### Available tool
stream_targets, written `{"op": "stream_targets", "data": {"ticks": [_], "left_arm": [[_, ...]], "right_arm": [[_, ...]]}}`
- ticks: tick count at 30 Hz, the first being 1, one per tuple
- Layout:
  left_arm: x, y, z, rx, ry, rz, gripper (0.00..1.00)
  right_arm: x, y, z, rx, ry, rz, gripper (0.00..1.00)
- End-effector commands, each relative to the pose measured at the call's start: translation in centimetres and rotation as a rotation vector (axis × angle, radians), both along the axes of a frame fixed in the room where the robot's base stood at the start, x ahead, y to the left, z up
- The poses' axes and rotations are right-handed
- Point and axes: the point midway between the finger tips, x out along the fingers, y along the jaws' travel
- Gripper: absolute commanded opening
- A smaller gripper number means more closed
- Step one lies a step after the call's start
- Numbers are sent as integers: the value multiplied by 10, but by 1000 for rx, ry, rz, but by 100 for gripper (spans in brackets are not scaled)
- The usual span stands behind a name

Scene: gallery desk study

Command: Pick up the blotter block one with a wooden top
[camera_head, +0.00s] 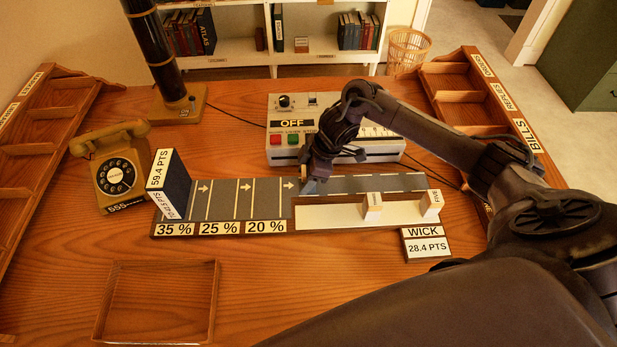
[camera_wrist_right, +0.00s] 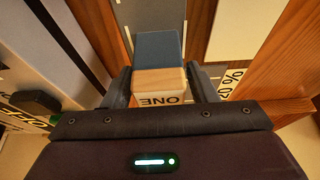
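The blotter block one (camera_wrist_right: 158,84) has a pale wooden top lettered ONE and a blue-grey body. In the right wrist view it sits between the two fingers of my right gripper (camera_wrist_right: 160,76), with no clear gap on either side. In the head view, my right gripper (camera_head: 308,174) points down at the middle of the striped track on the desk, and a small blue-grey part of the block (camera_head: 310,187) shows below it. I cannot tell whether the block touches the surface. My left gripper is not in view.
A dark box (camera_head: 170,183) and telephone (camera_head: 115,172) stand left. A switch console (camera_head: 290,125) stands behind. An empty wooden tray (camera_head: 215,300) lies in front.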

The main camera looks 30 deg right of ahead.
Motion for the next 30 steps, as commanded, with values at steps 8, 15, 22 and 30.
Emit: {"op": "stream_targets", "data": {"ticks": [8,15,22,30], "left_arm": [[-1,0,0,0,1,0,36],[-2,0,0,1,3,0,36],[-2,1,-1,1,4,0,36],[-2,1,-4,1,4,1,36]], "right_arm": [[0,0,0,0,0,0,16],[0,0,1,1,-1,0,16],[1,0,16,2,-4,1,16],[2,0,74,1,-8,3,16]]}}
